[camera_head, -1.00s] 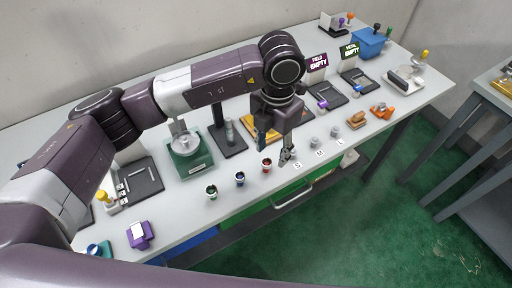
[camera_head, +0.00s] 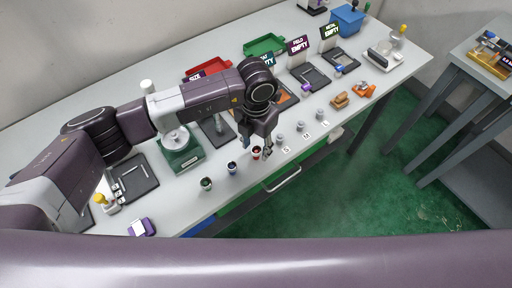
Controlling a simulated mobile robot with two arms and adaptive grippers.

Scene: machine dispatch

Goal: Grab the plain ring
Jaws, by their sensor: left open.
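My left gripper (camera_head: 267,152) is open, pointing down at the front edge of the long table, close beside a small cup with red contents (camera_head: 256,153). I see nothing between its fingers. I cannot make out which thing is the plain ring. Small grey pieces stand behind the letters: one at S (camera_head: 281,139), one at M (camera_head: 301,127) and one at L (camera_head: 320,114). They are too small to tell whether they are rings. The gripper is just left of the S piece, apart from it. My right gripper is not in view.
A blue cup (camera_head: 232,168) and a green cup (camera_head: 206,184) stand left of the gripper. A green scale (camera_head: 181,158) is behind them. Red (camera_head: 208,66) and green (camera_head: 264,45) trays lie at the back. Orange-brown pieces (camera_head: 341,100) lie right of the letters.

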